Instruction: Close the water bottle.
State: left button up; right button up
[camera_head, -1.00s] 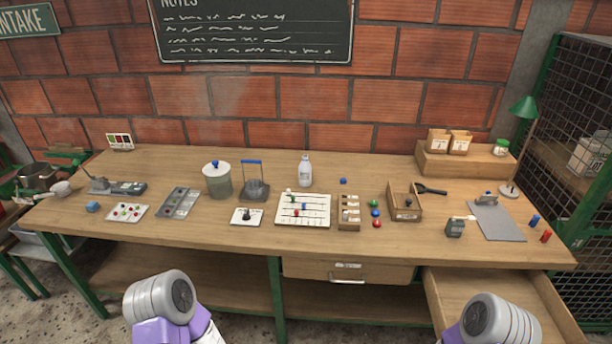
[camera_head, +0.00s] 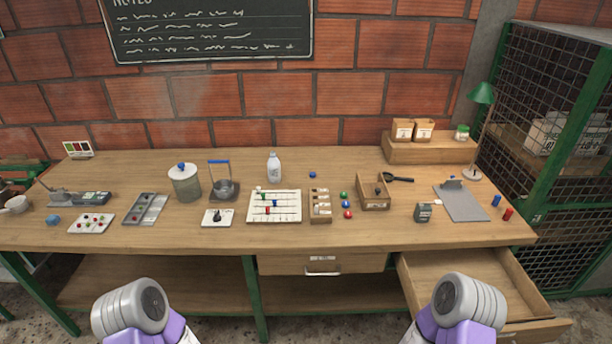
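A white water bottle (camera_head: 274,168) stands upright near the back middle of the wooden table. Its top looks open, with no coloured cap on it. A small blue cap-like piece (camera_head: 312,175) lies on the table just right of the bottle. Both of my arms show only as rounded links at the bottom of the view, left and right, in front of the table. My grippers are outside the frame, so their state is hidden.
The wooden table (camera_head: 120,238) holds a lidded grey canister (camera_head: 185,182), a bead board (camera_head: 252,217), a wooden box (camera_head: 365,205) and a clipboard (camera_head: 461,203). An open drawer (camera_head: 455,280) juts out at front right. Bare tabletop surrounds the bottle's right side.

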aim_at(273, 164)
jog(key=u, duration=2.85)
jog(key=k, duration=1.25)
jog(key=z, duration=1.8)
jog(key=i, duration=0.85)
